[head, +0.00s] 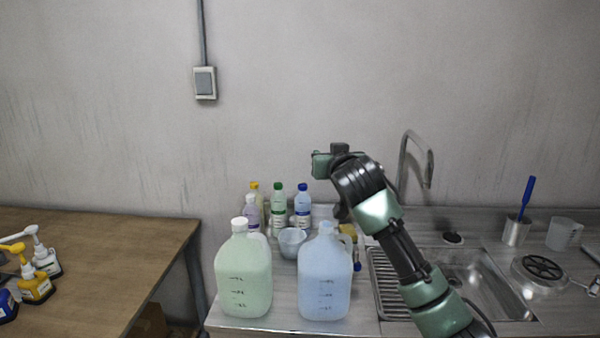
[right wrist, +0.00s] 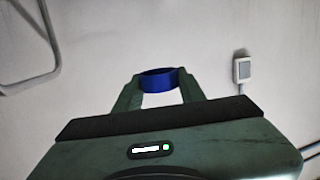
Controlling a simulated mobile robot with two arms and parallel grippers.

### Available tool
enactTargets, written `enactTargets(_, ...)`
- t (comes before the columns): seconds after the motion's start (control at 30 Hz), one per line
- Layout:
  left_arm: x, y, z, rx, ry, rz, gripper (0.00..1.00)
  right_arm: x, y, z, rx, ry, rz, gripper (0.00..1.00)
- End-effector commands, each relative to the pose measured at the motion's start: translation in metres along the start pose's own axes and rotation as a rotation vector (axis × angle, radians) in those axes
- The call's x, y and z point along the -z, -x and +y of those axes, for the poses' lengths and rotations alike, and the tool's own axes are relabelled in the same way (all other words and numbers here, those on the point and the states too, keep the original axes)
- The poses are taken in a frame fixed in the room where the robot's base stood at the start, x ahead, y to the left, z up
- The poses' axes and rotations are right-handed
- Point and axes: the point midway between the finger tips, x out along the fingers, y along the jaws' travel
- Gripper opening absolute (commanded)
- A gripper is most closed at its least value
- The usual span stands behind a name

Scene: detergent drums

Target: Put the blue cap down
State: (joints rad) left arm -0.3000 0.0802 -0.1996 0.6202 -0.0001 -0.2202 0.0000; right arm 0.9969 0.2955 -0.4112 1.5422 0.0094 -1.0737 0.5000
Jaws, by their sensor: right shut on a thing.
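The blue cap (right wrist: 160,79) is a ring-like blue piece held between the two fingertips of my right gripper (right wrist: 158,92) in the right wrist view. The gripper is shut on it, with the wall behind and no surface touching it. In the head view my right gripper's body (head: 322,165) is raised above the counter, behind and above the blue drum (head: 325,280); its fingertips and the cap cannot be made out there. The green drum (head: 244,275) with a white cap stands left of the blue drum. My left gripper is not in view.
Several small bottles (head: 278,208) and a grey bowl (head: 291,242) stand behind the drums. A sink (head: 475,275) with a tap (head: 428,165) is at the right. A wooden table (head: 110,245) with pump bottles is at the left. Little counter is bare around the drums.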

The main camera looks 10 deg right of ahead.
Motion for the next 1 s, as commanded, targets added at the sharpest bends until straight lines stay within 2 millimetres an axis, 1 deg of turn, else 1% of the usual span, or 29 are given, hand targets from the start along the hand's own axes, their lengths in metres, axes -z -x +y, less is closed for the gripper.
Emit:
enactTargets(0.03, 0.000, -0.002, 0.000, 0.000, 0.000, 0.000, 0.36, -0.015, 0.002, -0.002, 0.004, 0.004, -0.007, 0.03)
enactTargets(0.07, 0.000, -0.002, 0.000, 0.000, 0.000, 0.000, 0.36, -0.024, 0.003, -0.004, 0.006, 0.007, -0.008, 0.03)
enactTargets(0.17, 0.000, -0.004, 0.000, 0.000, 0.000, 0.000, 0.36, -0.065, 0.013, -0.009, 0.018, 0.015, -0.013, 0.03)
enactTargets(0.2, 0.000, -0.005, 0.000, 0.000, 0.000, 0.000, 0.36, -0.084, 0.020, -0.012, 0.023, 0.019, -0.013, 0.03)
enactTargets(0.27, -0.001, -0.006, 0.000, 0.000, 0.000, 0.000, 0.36, -0.114, 0.032, -0.015, 0.031, 0.023, -0.013, 0.03)
enactTargets(0.3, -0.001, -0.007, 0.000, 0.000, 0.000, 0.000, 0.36, -0.133, 0.042, -0.017, 0.037, 0.025, -0.013, 0.03)
enactTargets(0.37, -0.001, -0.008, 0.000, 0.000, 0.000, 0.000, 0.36, -0.159, 0.058, -0.019, 0.045, 0.026, -0.012, 0.03)
enactTargets(0.4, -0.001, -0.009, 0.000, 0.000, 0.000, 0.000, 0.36, -0.176, 0.070, -0.020, 0.051, 0.027, -0.011, 0.03)
enactTargets(0.47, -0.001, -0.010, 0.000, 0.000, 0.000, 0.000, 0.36, -0.199, 0.088, -0.021, 0.057, 0.028, -0.010, 0.03)
enactTargets(0.5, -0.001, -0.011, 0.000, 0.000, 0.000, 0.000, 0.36, -0.212, 0.102, -0.022, 0.062, 0.027, -0.009, 0.03)
enactTargets(0.57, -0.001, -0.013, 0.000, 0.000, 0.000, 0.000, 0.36, -0.232, 0.123, -0.021, 0.067, 0.025, -0.008, 0.03)
enactTargets(0.6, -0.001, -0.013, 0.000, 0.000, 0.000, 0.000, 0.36, -0.243, 0.137, -0.021, 0.070, 0.024, -0.008, 0.03)
enactTargets(0.67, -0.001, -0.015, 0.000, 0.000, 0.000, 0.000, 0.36, -0.259, 0.160, -0.020, 0.075, 0.022, -0.007, 0.03)
enactTargets(0.7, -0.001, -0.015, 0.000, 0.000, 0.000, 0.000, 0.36, -0.268, 0.174, -0.019, 0.076, 0.021, -0.008, 0.03)
enactTargets(0.8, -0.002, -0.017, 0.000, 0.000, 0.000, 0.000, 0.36, -0.284, 0.210, -0.016, 0.079, 0.017, -0.006, 0.03)
enactTargets(0.9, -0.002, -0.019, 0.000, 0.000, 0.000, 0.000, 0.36, -0.292, 0.239, -0.012, 0.081, 0.013, -0.004, 0.03)
enactTargets(1.0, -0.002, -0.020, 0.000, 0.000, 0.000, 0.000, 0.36, -0.296, 0.261, -0.009, 0.081, 0.012, -0.002, 0.03)
